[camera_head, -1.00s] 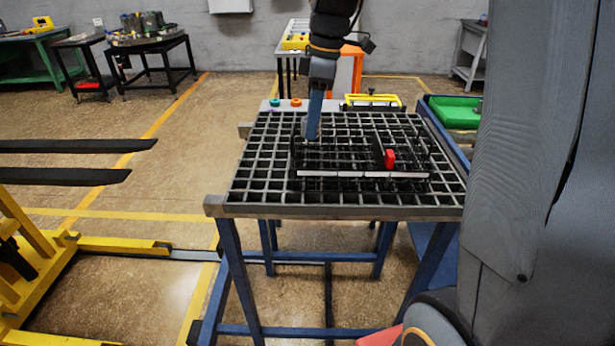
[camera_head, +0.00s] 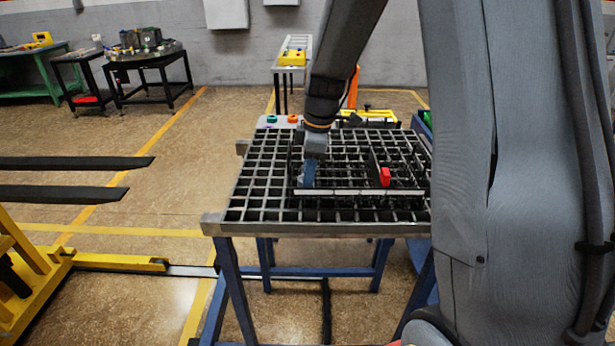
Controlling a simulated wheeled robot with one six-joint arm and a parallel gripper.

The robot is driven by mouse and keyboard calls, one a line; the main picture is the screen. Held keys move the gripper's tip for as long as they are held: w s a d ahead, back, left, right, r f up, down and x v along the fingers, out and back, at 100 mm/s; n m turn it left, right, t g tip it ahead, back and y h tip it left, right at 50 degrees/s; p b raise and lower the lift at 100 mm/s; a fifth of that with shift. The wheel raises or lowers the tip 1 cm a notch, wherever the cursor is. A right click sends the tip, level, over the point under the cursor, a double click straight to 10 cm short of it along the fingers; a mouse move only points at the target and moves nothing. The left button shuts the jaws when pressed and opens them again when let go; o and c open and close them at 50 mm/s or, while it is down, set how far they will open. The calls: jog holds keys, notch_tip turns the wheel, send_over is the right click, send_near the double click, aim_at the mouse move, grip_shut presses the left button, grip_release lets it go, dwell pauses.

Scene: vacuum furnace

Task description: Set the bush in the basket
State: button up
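The basket is a dark wire frame with a pale front strip (camera_head: 365,192) on the grid-topped table (camera_head: 330,229). My gripper (camera_head: 309,184) points down at the basket's left part, its blue fingers low among the wires. I cannot tell whether the fingers are open or shut, or whether they hold a bush. A red piece (camera_head: 385,177) stands in the right part of the basket. A teal ring (camera_head: 272,119) and an orange ring (camera_head: 293,119), possibly bushes, sit on a light plate behind the grid.
A yellow-framed item (camera_head: 366,113) stands at the table's back edge. A yellow lifter with dark forks (camera_head: 75,163) is at the left. My own grey arm hides the right side.

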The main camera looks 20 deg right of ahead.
jog(key=shift+f, duration=0.15)
jog(key=o, duration=1.3)
jog(key=r+b, duration=0.1)
jog(key=r, duration=0.3)
jog(key=d+r+b, duration=0.1)
jog(key=r, duration=0.3)
jog(key=r+b, duration=0.1)
jog(key=r, duration=0.3)
jog(key=shift+s+d+r+b, duration=0.1)
jog(key=shift+s+d+b, duration=0.15)
jog(key=shift+d+b, duration=0.1)
